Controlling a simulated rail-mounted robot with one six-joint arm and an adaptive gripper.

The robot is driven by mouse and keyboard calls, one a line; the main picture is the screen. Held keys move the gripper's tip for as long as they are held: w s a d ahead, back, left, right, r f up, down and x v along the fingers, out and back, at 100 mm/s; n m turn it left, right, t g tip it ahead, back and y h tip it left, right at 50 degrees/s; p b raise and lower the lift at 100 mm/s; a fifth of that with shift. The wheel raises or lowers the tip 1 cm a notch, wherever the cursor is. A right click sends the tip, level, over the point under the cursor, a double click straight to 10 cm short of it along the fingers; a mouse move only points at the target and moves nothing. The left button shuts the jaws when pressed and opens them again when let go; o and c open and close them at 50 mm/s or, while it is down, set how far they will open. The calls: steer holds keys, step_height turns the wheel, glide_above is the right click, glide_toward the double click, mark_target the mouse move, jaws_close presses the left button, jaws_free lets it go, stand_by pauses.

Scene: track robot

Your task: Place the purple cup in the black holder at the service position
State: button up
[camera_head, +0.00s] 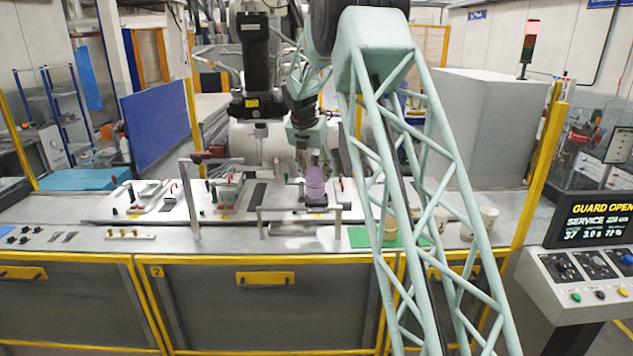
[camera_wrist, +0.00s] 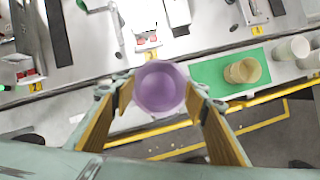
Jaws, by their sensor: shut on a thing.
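The purple cup (camera_head: 316,184) is upright below my gripper (camera_head: 314,160) in the head view, over the middle of the bench. In the wrist view the purple cup (camera_wrist: 161,88) is seen from above, between the two tan fingers of my gripper (camera_wrist: 158,98). The fingers are shut on its sides. Its underside is hidden from above, and I cannot tell whether it touches anything below. I cannot clearly pick out the black holder.
A tan cup (camera_wrist: 244,71) stands on a green mat (camera_wrist: 209,75). Pale cups (camera_wrist: 292,48) stand to its right. A grey raised bracket (camera_head: 297,210) is in front of the purple cup. Small fixtures (camera_head: 149,192) stand on the white plate at left. My pale green truss crosses the right side.

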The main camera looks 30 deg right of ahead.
steer(key=shift+d, duration=0.1)
stand_by(0.3)
steer(key=shift+w+d, duration=0.25)
steer(key=shift+w, duration=0.05)
steer(key=shift+f, duration=1.8)
steer(key=shift+f, duration=0.15)
steer(key=o, duration=0.8)
steer(key=shift+o, duration=0.2)
steer(key=shift+v, duration=6.1)
